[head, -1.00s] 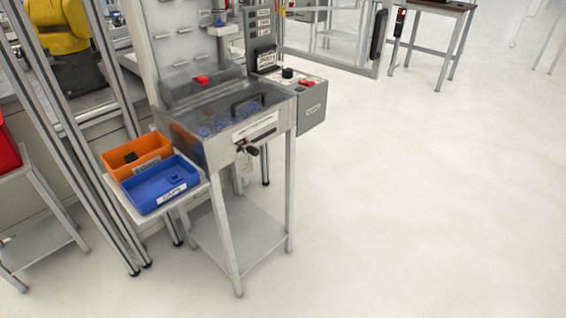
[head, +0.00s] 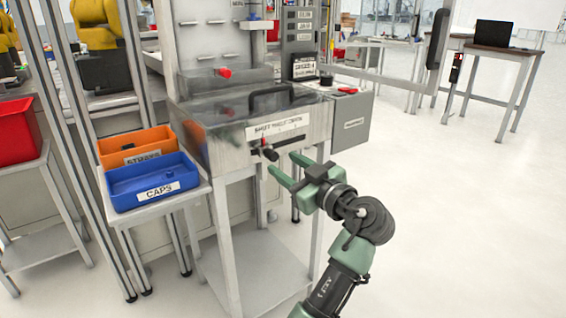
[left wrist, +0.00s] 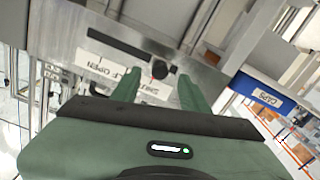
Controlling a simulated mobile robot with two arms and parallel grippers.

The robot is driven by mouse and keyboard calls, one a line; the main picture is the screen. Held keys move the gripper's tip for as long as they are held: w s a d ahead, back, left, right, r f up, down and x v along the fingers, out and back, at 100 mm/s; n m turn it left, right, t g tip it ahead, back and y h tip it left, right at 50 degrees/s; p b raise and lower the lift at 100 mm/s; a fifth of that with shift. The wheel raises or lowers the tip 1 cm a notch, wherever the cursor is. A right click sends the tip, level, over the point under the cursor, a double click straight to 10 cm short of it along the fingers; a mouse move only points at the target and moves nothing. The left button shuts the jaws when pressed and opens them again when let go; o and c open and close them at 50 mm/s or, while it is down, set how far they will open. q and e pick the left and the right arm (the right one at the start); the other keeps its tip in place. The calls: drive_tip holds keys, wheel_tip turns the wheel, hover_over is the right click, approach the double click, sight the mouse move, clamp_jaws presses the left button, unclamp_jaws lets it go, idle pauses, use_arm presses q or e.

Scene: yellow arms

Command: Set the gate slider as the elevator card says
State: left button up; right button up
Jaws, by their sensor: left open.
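The gate slider (head: 267,152) is a black knob with a small red mark, in a dark slot on the front of a metal cabinet (head: 228,150). In the head view it sits toward the slot's left part, below a white label (head: 280,126). The knob also shows in the left wrist view (left wrist: 158,69), just beyond and between the fingertips. My left gripper (head: 281,163) is open and empty, pointing at the knob; contact is not visible. A black-framed card (head: 303,66) stands behind; its text is too small to read surely. My right gripper is not seen.
An orange bin (head: 135,143) and a blue CAPS bin (head: 150,183) stand on a side shelf at left. A grey control box (head: 350,122) adjoins the cabinet at right. The floor (head: 470,220) at right is clear.

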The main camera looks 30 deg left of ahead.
sight(275, 159)
use_arm(q)
drive_tip(key=x, duration=0.6)
drive_tip(key=shift+w+a, duration=0.1)
drive_tip(key=shift+a, duration=0.1)
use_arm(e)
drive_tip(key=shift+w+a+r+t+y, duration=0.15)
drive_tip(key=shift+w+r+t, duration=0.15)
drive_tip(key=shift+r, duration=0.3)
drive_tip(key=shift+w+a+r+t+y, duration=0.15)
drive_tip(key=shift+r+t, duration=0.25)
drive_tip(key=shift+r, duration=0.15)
use_arm(q)
drive_tip(key=shift+c, duration=0.4)
clamp_jaws()
